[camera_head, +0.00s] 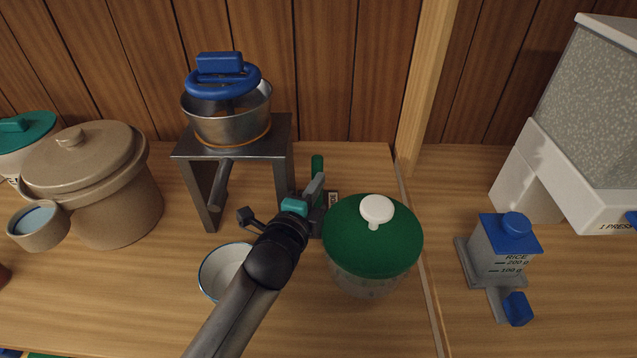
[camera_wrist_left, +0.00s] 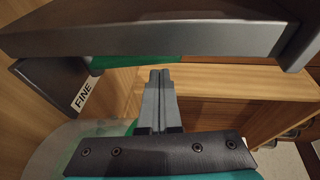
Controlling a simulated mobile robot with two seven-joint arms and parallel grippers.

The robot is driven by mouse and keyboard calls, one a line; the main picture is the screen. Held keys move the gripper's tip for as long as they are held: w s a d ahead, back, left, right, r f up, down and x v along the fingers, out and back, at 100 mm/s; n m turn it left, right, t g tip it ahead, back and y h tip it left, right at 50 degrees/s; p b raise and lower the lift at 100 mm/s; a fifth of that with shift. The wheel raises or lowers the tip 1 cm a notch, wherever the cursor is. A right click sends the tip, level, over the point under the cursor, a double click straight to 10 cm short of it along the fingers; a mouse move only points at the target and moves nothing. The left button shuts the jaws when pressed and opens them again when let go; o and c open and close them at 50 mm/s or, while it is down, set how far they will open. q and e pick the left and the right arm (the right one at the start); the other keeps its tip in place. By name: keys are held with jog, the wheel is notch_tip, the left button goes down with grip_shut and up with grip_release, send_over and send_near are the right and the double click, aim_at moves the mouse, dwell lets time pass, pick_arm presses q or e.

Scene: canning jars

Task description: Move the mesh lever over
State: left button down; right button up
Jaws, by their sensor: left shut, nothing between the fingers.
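The mesh lever, a green upright handle (camera_head: 317,167), stands at the right side of the grey metal stand (camera_head: 196,148) in the head view. A small white label beside its foot is partly covered. In the left wrist view a green part (camera_wrist_left: 150,62), which looks like the lever, shows behind the fingertips, and a label reading FINE (camera_wrist_left: 80,96) is at left. My left gripper (camera_head: 316,190) is shut and empty, its fingertips close to the lever; I cannot tell whether they touch. It also shows in the left wrist view (camera_wrist_left: 160,75). My right gripper is not in view.
A steel bowl (camera_head: 228,126) with a blue handle sits on the stand. A green-lidded jar (camera_head: 368,285) stands right of my left gripper, a white bowl (camera_head: 211,272) to its left. A brown crock (camera_head: 110,205) is far left. A wooden post (camera_head: 424,85) rises at right.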

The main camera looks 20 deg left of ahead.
aim_at(317, 168)
pick_arm(q)
jog(key=shift+w, duration=0.5)
jog(key=w+p, duration=0.1)
jog(key=p, duration=0.1)
jog(key=w+g+p, duration=0.1)
jog(key=p, duration=0.1)
jog(key=w+a+p, duration=0.1)
jog(key=p, duration=0.1)
jog(key=shift+w+r, duration=0.1)
jog(key=shift+r, duration=0.2)
jog(key=shift+w+a+f, duration=0.15)
jog(key=shift+w, duration=0.3)
jog(key=shift+s, duration=0.15)
